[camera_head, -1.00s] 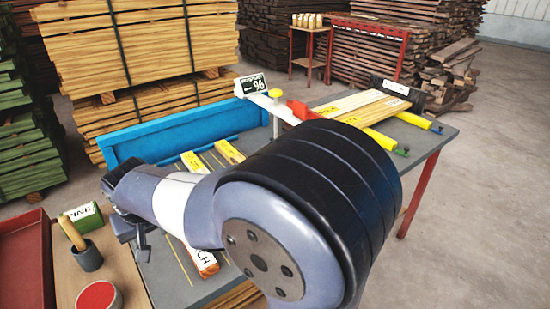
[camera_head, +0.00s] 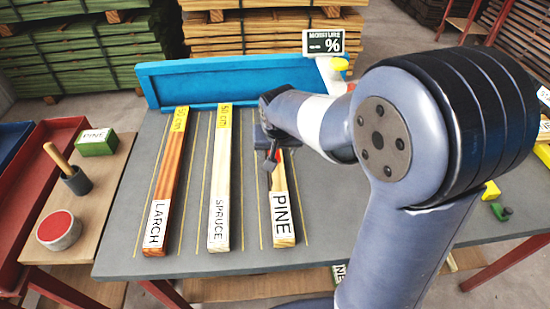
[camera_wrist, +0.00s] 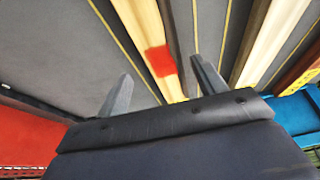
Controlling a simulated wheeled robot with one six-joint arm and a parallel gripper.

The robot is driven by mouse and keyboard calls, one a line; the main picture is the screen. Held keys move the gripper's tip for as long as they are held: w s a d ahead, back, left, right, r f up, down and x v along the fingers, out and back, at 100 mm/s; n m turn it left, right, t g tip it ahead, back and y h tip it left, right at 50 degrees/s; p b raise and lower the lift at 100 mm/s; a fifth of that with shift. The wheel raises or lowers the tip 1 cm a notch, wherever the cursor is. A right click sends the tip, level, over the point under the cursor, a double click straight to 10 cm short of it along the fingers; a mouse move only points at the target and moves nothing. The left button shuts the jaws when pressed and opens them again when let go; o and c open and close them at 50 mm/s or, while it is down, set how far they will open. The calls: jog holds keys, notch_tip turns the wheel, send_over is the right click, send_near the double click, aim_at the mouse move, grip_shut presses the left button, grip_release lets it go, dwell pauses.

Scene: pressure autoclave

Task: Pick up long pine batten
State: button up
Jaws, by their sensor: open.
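The pine batten (camera_head: 284,205) lies on the grey table, its near end labelled PINE. Its far part is hidden behind my arm. My gripper (camera_head: 270,165) is over the middle of this batten in the head view. In the wrist view my gripper (camera_wrist: 163,78) has its two fingers apart, with a pale batten (camera_wrist: 142,22) bearing a red patch running between them. I cannot tell whether the fingers touch it. A spruce batten (camera_head: 219,180) and a reddish larch batten (camera_head: 166,185) lie to the left, roughly parallel and apart.
A blue upright panel (camera_head: 230,82) with a moisture sign (camera_head: 323,42) borders the table's back. A wooden side board (camera_head: 95,190) at left holds a cup (camera_head: 76,181), a round red-topped tin (camera_head: 59,230) and a green box (camera_head: 97,142). Yellow-tipped supports stand at right.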

jog(key=x, duration=0.4)
jog(key=shift+a+f, duration=0.1)
jog(key=shift+a, duration=0.15)
jog(key=c, duration=1.3)
